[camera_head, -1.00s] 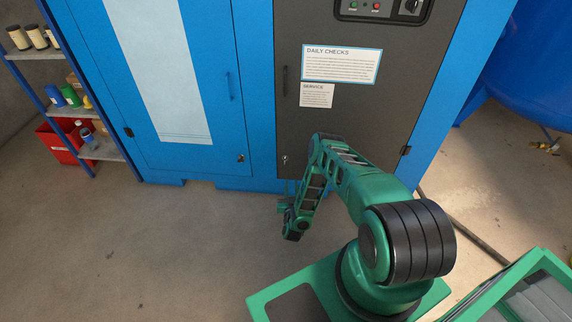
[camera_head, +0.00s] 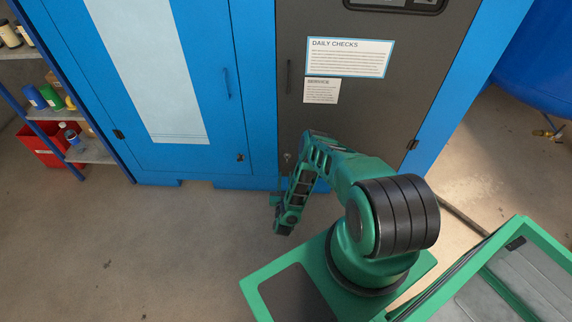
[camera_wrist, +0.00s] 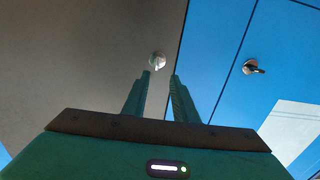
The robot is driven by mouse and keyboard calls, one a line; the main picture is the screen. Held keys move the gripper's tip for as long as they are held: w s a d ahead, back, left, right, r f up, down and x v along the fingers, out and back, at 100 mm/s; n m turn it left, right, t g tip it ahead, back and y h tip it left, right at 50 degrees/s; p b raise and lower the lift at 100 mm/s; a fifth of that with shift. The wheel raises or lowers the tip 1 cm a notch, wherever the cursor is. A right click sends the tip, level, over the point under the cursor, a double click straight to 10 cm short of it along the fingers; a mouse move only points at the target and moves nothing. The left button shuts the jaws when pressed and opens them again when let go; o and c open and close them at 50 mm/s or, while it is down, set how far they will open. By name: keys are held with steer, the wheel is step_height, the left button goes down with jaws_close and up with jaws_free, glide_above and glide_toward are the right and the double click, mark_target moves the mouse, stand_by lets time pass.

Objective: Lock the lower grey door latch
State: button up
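The grey door (camera_head: 340,125) stands shut in the cabinet front. Its lower latch (camera_head: 287,156) is a small pale metal fitting near the door's lower left corner. In the wrist view the latch (camera_wrist: 157,60) shows just beyond my fingertips, its small tab pointing roughly down the picture. My gripper (camera_wrist: 161,74) is open and empty, with a narrow gap between the two green fingers. The fingertips look close to the latch; I cannot tell whether they touch it. In the head view my gripper is small and partly hidden by my arm, low in front of the door.
A blue door (camera_head: 160,80) adjoins on the left, with its own latch (camera_head: 240,157). A long handle (camera_head: 289,76) is higher on the grey door. Shelves (camera_head: 70,115) and a red bin (camera_head: 42,147) stand far left, a blue tank (camera_head: 540,60) right. The floor left of my arm is clear.

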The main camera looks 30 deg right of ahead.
mark_target(287, 157)
steer(key=x, duration=0.9)
steer(key=shift+s+d, duration=0.2)
steer(key=shift+d, duration=0.05)
jaws_close()
